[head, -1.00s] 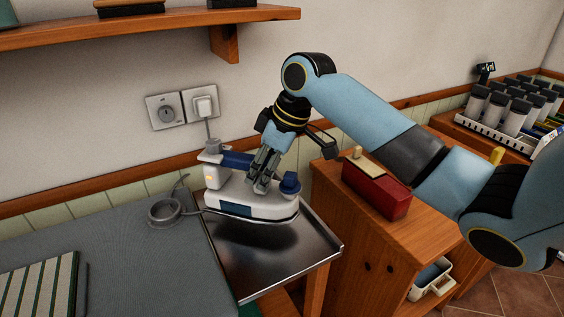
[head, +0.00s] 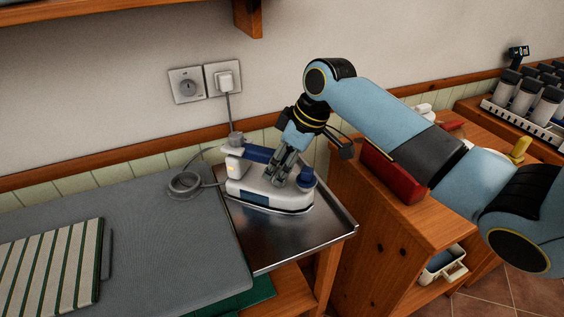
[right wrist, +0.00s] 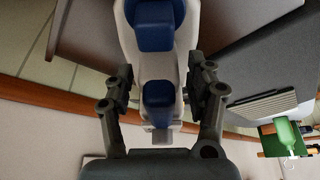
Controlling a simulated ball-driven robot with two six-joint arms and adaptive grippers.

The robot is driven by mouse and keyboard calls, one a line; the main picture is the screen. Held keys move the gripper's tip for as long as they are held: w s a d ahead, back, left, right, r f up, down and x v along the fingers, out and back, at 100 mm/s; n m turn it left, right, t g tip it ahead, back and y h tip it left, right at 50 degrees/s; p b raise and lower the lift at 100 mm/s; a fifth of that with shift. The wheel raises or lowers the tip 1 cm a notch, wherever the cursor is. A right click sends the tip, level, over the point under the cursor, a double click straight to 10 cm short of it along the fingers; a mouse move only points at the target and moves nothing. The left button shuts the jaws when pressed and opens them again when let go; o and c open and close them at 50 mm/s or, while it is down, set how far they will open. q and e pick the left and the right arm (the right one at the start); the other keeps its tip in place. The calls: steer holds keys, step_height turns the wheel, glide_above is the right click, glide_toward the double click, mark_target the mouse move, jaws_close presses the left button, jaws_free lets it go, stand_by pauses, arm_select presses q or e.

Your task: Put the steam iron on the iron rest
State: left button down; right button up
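The steam iron (head: 270,190) is white and grey with blue parts and a small lit orange light. It stands level on the shiny metal iron rest (head: 290,243), seemingly touching it. My right gripper (head: 279,180) reaches down onto the iron between its blue rear part and blue front knob. The exact contact is partly hidden. My left gripper is not in view.
A grey ironing surface (head: 160,240) with a striped cloth (head: 50,265) lies left of the rest. A grey cord ring (head: 186,183) is beside the iron, near the wall sockets (head: 205,82). A red box (head: 393,175) stands on the pine cabinet (head: 375,240) at right.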

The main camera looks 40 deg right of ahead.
steer(key=v, duration=1.2)
steer(key=shift+d+r+b, duration=0.1)
steer(key=shift+b, duration=0.25)
